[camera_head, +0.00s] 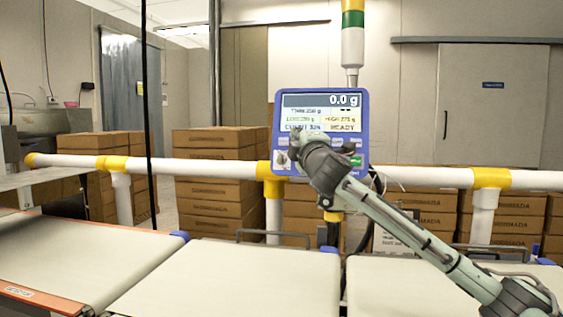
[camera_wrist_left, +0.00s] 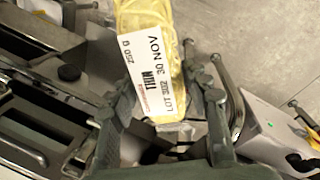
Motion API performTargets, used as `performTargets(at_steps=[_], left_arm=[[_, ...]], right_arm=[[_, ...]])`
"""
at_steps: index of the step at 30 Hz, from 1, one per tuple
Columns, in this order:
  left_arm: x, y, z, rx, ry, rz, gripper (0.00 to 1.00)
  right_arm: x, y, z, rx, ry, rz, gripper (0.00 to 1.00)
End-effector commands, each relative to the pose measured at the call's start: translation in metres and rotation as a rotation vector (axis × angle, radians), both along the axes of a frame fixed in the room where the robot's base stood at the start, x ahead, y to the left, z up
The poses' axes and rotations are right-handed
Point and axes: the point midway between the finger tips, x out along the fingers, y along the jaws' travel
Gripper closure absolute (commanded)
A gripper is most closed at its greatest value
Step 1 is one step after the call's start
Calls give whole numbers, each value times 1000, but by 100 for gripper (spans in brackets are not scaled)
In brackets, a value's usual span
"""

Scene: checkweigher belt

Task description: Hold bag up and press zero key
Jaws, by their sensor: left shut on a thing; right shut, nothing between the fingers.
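Below the screen are small keys, with a green one (camera_head: 355,161) at the right. My right gripper (camera_head: 296,150) is shut and empty, in front of the lower left keys and covering part of them. I cannot tell which key is the zero key, or whether the fingers touch one. In the left wrist view, my left gripper (camera_wrist_left: 165,98) is shut on a yellow bag (camera_wrist_left: 143,18) with a white label (camera_wrist_left: 150,72). Neither shows in the head view.
Pale conveyor belts (camera_head: 225,280) run across the front and look empty where visible. A white rail (camera_head: 410,176) with yellow joints crosses behind them. Brown cartons (camera_head: 215,190) are stacked beyond it. A black cable hangs at the left. A light pole (camera_head: 352,45) rises above the terminal.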

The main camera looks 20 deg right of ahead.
Motion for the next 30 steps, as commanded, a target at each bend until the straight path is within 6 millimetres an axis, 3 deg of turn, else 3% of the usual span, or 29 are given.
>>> performTargets(at_steps=[8,24,30], left_arm=[[0,0,1,-1,-1,0,90],[0,0,1,-1,-1,0,90],[0,0,0,0,-1,0,90]], right_arm=[[-4,4,2,-1,-2,2,100],[-63,49,23,0,-2,3,100],[-69,53,25,0,0,1,100]])
